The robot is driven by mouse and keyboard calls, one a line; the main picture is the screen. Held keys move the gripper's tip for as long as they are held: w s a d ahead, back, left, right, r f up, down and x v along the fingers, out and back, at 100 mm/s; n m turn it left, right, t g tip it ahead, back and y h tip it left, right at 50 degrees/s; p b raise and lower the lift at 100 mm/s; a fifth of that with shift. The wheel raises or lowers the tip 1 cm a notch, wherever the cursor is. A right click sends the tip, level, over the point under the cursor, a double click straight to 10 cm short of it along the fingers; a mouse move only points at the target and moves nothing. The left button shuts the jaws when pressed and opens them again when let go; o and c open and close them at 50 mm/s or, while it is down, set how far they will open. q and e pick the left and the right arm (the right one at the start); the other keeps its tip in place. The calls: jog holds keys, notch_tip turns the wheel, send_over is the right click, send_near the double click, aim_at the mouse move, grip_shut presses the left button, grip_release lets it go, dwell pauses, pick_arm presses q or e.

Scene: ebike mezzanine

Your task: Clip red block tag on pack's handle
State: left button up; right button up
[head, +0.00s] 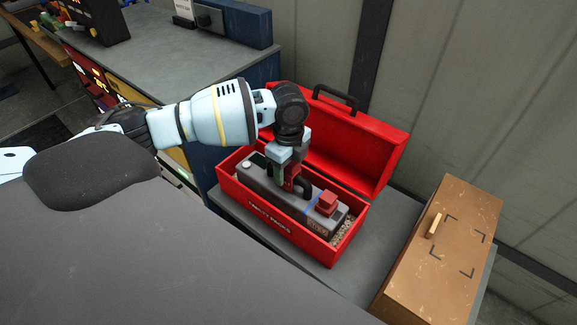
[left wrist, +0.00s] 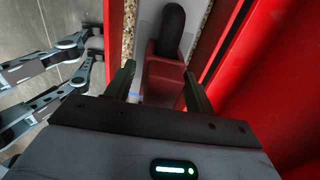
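The grey pack (head: 258,184) lies in the open red toolbox (head: 246,206). Its black handle (head: 304,188) stands up from its top and also shows in the left wrist view (left wrist: 173,28). A red tag (head: 292,176) is at the handle, under my left gripper (head: 284,172). In the left wrist view the red tag (left wrist: 164,78) sits between the two fingers, against the handle. A gap shows beside the left finger, so the fingers look open around it. Whether the tag fully grips the handle is hidden. My right gripper is not recognisable in either view.
A red block (head: 327,203) sits on the pack's right end. The raised toolbox lid (head: 345,145) stands close behind the gripper. A brown case (head: 440,255) lies to the right. Grey jointed metal parts (left wrist: 55,68), unidentified, show at left in the left wrist view.

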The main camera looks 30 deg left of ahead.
pick_arm(q)
jog(key=shift+o, duration=0.6)
pick_arm(e)
jog(key=shift+d, duration=0.1)
pick_arm(q)
jog(key=shift+r, duration=3.95)
pick_arm(e)
jog(key=shift+w+r, duration=0.25)
jog(key=shift+r, duration=0.05)
pick_arm(q)
jog(key=shift+r+p, duration=0.15)
jog(key=shift+p, duration=0.15)
pick_arm(e)
jog(key=shift+w+r, duration=0.1)
pick_arm(q)
jog(key=shift+r+p, duration=0.55)
jog(key=shift+r, duration=0.5)
jog(key=shift+r+p, duration=0.45)
jog(key=shift+r, duration=1.35)
pick_arm(e)
jog(key=shift+t, duration=0.6)
jog(key=w+r, duration=0.1)
jog(key=r, duration=0.1)
jog(key=w+r, duration=0.2)
pick_arm(q)
jog(key=shift+f, duration=0.1)
pick_arm(e)
jog(key=shift+d+f, duration=0.1)
